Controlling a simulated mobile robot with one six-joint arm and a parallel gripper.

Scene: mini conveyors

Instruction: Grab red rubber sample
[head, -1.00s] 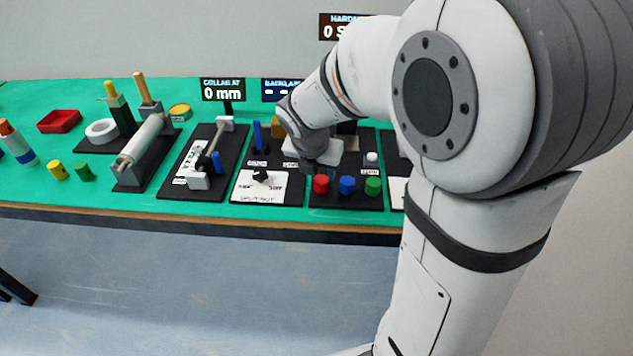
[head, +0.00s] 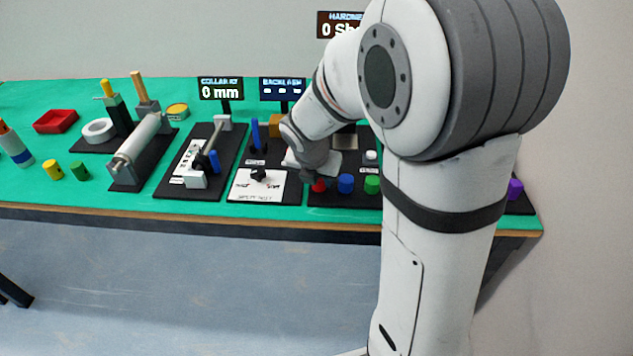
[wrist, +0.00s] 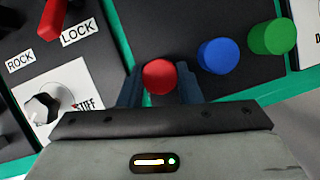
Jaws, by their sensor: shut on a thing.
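The red rubber sample (wrist: 159,76) is a small round cylinder at the left end of a row on a black board. In the wrist view it sits between the two dark fingers of my gripper (wrist: 160,88), which are shut on it. In the head view only part of the red sample (head: 319,186) shows below my gripper (head: 308,177), and the fingertips are hard to make out there. I cannot tell whether the sample is still resting on the board.
A blue sample (head: 346,183) and a green sample (head: 372,184) stand to the right of the red one. A white panel with a black knob (head: 258,174) lies to the left. A purple object (head: 515,188) is at the right table end. Signs stand behind.

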